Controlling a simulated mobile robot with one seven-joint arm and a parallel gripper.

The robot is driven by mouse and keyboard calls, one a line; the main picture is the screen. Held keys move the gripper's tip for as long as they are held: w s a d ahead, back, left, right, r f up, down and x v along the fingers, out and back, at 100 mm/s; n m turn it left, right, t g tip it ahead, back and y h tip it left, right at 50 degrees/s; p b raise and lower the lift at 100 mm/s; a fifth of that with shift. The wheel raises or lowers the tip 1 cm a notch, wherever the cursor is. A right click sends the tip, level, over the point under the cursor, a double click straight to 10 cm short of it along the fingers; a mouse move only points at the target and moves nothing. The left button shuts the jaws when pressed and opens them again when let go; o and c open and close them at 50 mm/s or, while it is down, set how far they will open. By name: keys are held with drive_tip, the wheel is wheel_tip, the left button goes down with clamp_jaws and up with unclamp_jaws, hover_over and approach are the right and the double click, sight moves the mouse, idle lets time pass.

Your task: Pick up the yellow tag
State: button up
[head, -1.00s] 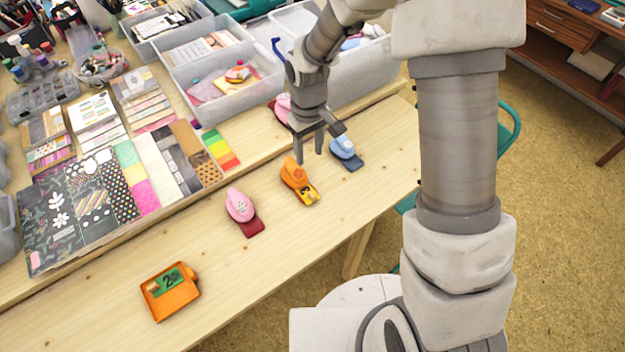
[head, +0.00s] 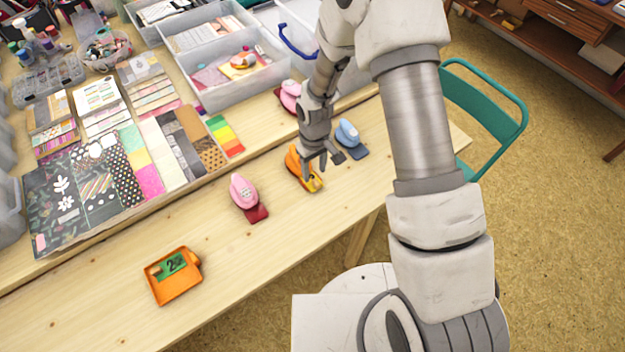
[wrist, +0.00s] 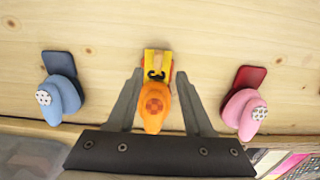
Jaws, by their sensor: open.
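The yellow tag (wrist: 157,60), with a dark mark on it, lies at the end of the orange stamp (wrist: 155,105) in the wrist view. In the head view only a small yellow part of the tag (head: 312,184) shows beside the orange stamp (head: 294,160). My gripper (wrist: 160,74) is open and empty-looking, its fingers on either side of the orange stamp and tag with a gap on both sides. In the head view my gripper (head: 322,161) hangs just over the orange stamp and hides part of it.
A blue stamp (head: 347,134) on a dark blue pad and a pink stamp (head: 243,191) on a red pad flank the orange one. An orange tray (head: 178,290) with a green tag sits nearer. Paper samples and clear bins fill the back.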

sight(315, 180)
drive_tip(key=shift+w+d+f, duration=0.1)
drive_tip(key=shift+d+f, duration=0.05)
drive_tip(key=shift+f, duration=2.1)
clamp_jaws()
